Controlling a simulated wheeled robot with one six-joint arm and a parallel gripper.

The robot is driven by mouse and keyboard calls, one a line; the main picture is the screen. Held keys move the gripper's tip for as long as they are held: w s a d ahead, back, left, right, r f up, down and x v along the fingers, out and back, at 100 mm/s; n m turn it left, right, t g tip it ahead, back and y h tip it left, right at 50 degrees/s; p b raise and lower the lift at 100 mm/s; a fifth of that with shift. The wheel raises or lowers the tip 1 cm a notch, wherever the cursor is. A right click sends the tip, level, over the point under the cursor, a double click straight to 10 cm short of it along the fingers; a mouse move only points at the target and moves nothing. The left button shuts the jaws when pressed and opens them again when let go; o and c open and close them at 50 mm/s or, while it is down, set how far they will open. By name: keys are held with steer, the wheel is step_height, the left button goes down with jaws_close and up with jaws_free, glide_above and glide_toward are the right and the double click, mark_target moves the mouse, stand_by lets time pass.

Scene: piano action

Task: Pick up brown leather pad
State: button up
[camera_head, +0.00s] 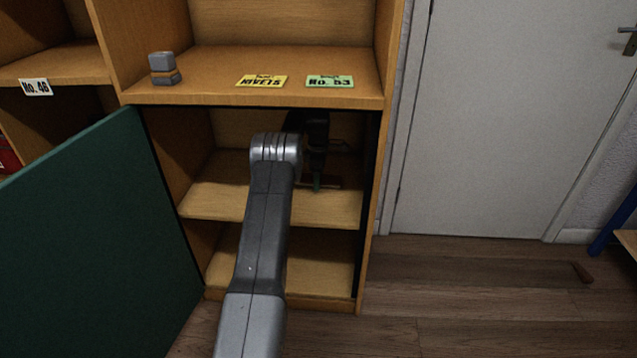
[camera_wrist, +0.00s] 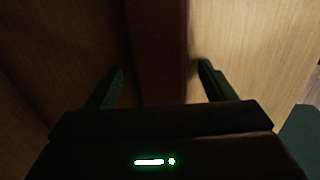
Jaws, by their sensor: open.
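The brown leather pad appears as a dark reddish-brown strip (camera_wrist: 158,45) in the wrist view, running between my fingers. In the head view a small part of it (camera_head: 332,182) shows on the cabinet's middle shelf (camera_head: 228,192), beside my fingertips. My gripper (camera_head: 317,183) reaches into the open cabinet and points down at this shelf. In the wrist view its two dark green fingers (camera_wrist: 160,71) are apart, one on each side of the strip. I see no finger touching it. My arm and gripper hide much of the pad in the head view.
The cabinet's green door (camera_head: 85,235) stands open at the left. The cabinet's side walls are close around my arm.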

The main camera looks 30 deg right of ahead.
steer(key=shift+c, duration=0.5)
steer(key=c, duration=1)
steer(key=shift+r, duration=0.15)
